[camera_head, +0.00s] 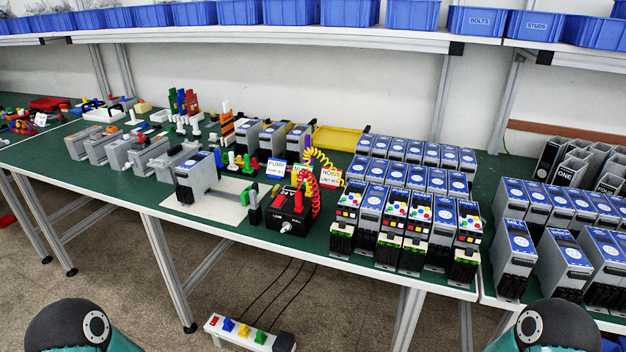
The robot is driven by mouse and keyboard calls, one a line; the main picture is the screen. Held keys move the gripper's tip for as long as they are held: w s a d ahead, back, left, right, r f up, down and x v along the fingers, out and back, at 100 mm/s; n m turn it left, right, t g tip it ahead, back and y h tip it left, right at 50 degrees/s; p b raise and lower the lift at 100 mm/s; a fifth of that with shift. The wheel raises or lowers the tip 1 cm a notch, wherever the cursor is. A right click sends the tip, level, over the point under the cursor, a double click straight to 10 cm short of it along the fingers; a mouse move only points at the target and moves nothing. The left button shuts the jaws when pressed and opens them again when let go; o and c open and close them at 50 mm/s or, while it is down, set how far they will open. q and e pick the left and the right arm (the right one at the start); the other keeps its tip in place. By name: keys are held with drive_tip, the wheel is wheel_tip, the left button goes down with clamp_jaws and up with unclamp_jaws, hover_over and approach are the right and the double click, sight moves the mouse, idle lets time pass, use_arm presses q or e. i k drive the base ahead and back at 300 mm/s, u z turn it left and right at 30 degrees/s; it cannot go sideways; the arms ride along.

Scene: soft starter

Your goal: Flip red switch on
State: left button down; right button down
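A white power strip (236,340) is on the floor below the front edge of the bench. It carries a row of small coloured pieces: red (213,321), blue (228,324), yellow (243,330) and green (260,337). A black box (285,222) with red parts on top (293,193) stands on the bench, with coiled red and yellow cables beside it. I cannot tell which red piece is the task's switch, or its position. Only rounded parts of my two arms show at the bottom left and bottom right; neither gripper is in view.
The green bench (130,192) holds rows of grey and blue-topped units (516,257) and small coloured parts. Blue bins (479,22) line a shelf above. Bench legs (170,272) stand near the strip, and thin black cables hang above it. Open floor lies left of the strip.

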sight(279, 201)
drive_tip(key=u, duration=0.15)
drive_tip(key=i, duration=0.95)
drive_tip(key=u, duration=0.85)
